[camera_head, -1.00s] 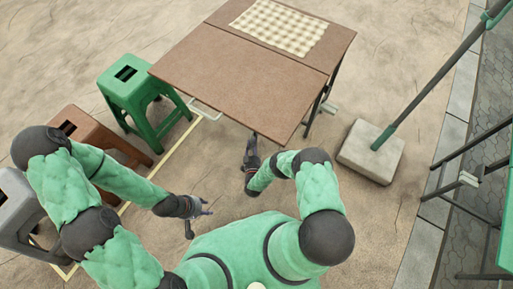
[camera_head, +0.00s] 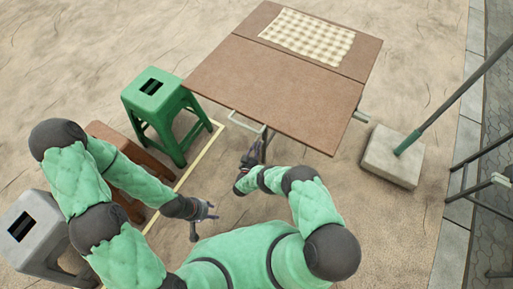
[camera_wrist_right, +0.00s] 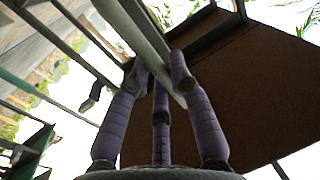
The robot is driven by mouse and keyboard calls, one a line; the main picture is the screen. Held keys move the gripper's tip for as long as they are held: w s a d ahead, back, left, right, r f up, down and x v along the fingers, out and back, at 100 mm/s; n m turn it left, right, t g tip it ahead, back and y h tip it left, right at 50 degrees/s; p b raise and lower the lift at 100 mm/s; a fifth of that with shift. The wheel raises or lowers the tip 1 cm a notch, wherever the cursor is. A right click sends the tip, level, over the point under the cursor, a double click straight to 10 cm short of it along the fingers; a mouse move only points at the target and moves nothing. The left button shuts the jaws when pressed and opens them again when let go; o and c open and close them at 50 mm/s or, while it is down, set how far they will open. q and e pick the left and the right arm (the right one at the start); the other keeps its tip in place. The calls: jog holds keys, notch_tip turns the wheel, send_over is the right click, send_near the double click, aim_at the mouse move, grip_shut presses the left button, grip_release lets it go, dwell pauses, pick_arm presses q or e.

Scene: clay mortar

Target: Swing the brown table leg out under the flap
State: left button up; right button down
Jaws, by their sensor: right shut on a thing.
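The table's brown flap (camera_head: 275,95) is level, with its near edge toward me. In the right wrist view its underside (camera_wrist_right: 235,105) fills the right side. My right gripper (camera_head: 254,152) is below the flap's near edge. In the right wrist view my right gripper (camera_wrist_right: 160,73) is shut on the table leg (camera_wrist_right: 147,38), a long bar that looks grey there. In the head view the leg is mostly hidden by the flap and my gripper. My left gripper (camera_head: 209,207) is held away from the table, its fingers apart and empty.
A green stool (camera_head: 157,90) stands left of the table, with a brown stool (camera_head: 105,131) and a grey stool (camera_head: 25,226) nearer me. A pole in a pale block base (camera_head: 385,158) stands right. A checked cloth (camera_head: 306,33) lies on the far tabletop.

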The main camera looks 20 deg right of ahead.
jog(key=shift+s+f, duration=0.1)
jog(key=shift+f, duration=0.05)
jog(key=c, duration=1.1)
grip_release()
jog(key=v, duration=1.2)
